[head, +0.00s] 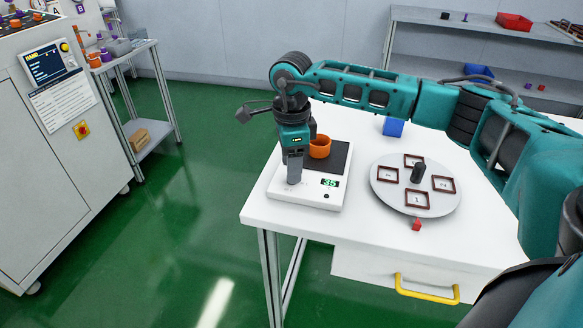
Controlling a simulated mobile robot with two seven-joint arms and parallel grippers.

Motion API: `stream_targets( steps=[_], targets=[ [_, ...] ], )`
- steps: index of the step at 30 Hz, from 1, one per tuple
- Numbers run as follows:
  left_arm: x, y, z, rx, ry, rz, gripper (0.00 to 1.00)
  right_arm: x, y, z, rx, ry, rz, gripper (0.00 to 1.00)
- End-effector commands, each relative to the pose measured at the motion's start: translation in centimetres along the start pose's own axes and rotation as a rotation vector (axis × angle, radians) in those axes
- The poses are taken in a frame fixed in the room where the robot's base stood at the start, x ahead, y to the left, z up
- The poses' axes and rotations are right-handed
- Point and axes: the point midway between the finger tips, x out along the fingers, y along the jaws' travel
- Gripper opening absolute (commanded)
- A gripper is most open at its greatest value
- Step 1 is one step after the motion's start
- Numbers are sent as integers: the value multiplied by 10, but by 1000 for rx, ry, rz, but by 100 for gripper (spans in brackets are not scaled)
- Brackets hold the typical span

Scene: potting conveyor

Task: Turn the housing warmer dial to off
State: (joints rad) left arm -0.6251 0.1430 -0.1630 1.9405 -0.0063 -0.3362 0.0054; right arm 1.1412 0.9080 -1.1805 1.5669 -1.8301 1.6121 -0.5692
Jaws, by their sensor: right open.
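The housing warmer (312,200) is a white box on the near left part of the white table, with a dark pad and a green display (330,182) reading 35. An orange cup-like housing (320,147) stands on the pad, partly behind my gripper. My right gripper (295,178) points straight down over the front left of the warmer's top face. Its fingers are open, and faint marks show on the panel on both sides of them. The dial is not clearly visible; the fingers cover that spot, and I cannot tell whether they touch it. My left gripper is out of view.
A grey round turntable (390,196) with several square frames and a black centre post stands right of the warmer. A drawer with a yellow handle (427,290) hangs below.

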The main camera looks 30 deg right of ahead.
Motion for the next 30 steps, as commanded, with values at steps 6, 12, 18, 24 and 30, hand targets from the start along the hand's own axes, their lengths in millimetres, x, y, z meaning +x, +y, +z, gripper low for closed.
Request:
stream_targets(
  steps=[6,12,18,24,30],
  targets=[
    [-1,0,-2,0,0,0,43,-51,-1,0,0,-3,-6,50],
    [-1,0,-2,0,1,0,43,-89,0,0,0,-3,-4,50],
    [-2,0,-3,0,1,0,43,-108,0,0,0,-1,-2,50],
    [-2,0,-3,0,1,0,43,-110,0,0,0,-1,-2,50],
    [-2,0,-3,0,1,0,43,-110,0,0,0,-1,-2,50]
  ],
)
